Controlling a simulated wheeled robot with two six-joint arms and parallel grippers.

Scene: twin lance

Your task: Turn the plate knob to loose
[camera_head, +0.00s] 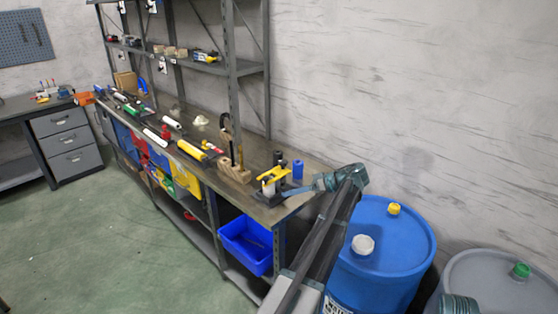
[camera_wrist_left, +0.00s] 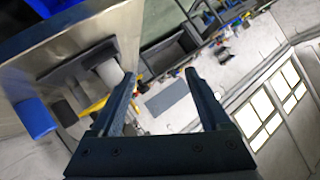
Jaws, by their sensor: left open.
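A yellow fixture (camera_head: 272,178) on a dark base stands at the near end of the long workbench. My left gripper (camera_head: 302,188) comes in from the right, just beside this fixture. In the left wrist view the left gripper (camera_wrist_left: 160,74) is open, with nothing between its fingers. A pale grey round part (camera_wrist_left: 109,70) on a dark plate (camera_wrist_left: 75,70) lies just left of one finger; I cannot tell for sure that it is the plate knob. Part of the yellow fixture (camera_wrist_left: 94,107) shows behind that finger. Any marking for loose is unreadable.
A blue cylinder (camera_head: 298,168) and a dark one (camera_head: 278,158) stand behind the fixture. A wooden stand (camera_head: 234,170) is further along the bench. A blue drum (camera_head: 385,245) and a grey drum (camera_head: 500,280) stand at the right. A blue bin (camera_head: 246,243) sits below.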

